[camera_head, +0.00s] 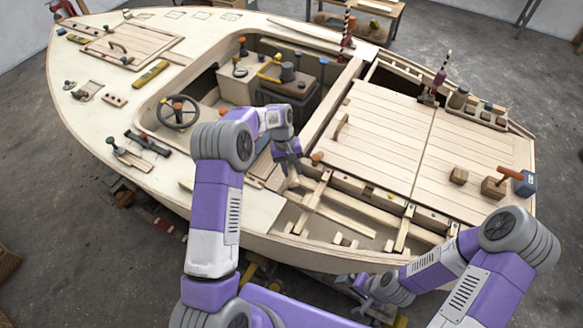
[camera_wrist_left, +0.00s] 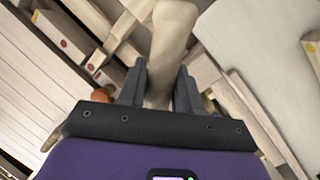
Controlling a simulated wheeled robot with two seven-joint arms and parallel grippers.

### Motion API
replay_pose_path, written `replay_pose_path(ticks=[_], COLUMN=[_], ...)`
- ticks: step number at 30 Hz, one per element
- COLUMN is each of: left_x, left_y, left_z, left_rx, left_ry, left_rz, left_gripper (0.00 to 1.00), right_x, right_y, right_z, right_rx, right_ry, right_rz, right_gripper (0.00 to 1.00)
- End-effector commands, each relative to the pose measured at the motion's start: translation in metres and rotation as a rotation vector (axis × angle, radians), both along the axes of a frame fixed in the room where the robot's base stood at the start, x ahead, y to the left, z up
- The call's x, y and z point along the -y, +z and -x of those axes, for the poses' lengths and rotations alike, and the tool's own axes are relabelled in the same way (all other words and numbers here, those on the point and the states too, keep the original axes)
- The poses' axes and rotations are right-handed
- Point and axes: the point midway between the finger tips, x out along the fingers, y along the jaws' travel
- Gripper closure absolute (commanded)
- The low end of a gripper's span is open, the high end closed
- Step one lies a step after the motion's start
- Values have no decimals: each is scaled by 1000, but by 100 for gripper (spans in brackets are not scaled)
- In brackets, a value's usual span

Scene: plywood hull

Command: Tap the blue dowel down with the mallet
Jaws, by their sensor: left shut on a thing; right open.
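My left gripper (camera_head: 290,166) is over the near side of the boat's cockpit, beside the wooden framing. In the left wrist view its two dark fingers (camera_wrist_left: 160,88) are shut on a pale wooden piece (camera_wrist_left: 172,40), which widens away from the jaws. I cannot pick out the blue dowel with certainty. Several small coloured spots, including a red one (camera_head: 369,190), line the hatch edge. My right gripper (camera_head: 358,292) is low outside the near hull edge, open and empty.
An orange-topped knob (camera_head: 317,157) stands just right of the left gripper. Slatted hatch panels (camera_head: 385,125) cover the right deck. A blue block (camera_head: 526,183) with an orange handle is at the far right. A steering wheel (camera_head: 178,112) is to the left.

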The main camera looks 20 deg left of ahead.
Motion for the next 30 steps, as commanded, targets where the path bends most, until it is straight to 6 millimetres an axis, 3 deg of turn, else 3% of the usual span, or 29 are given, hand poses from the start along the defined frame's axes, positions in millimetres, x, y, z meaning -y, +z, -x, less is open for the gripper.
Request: replay_pose_path(ticks=[5, 12, 25, 30], left_x=[0, 0, 0, 0], left_y=[-5, -55, -4, 2], left_z=[-1, 0, -1, 0], left_rx=[1, 0, 3, 1], left_ry=[0, 0, 0, 0], left_rz=[0, 0, 0, 0], left_gripper=[100, 100, 100, 100], right_x=[0, 0, 0, 0], right_y=[-4, -37, 0, 3], right_z=[0, 0, 0, 0], right_rx=[0, 0, 0, 0], right_ry=[0, 0, 0, 0], right_rz=[0, 0, 0, 0], right_gripper=[0, 0, 0, 0])
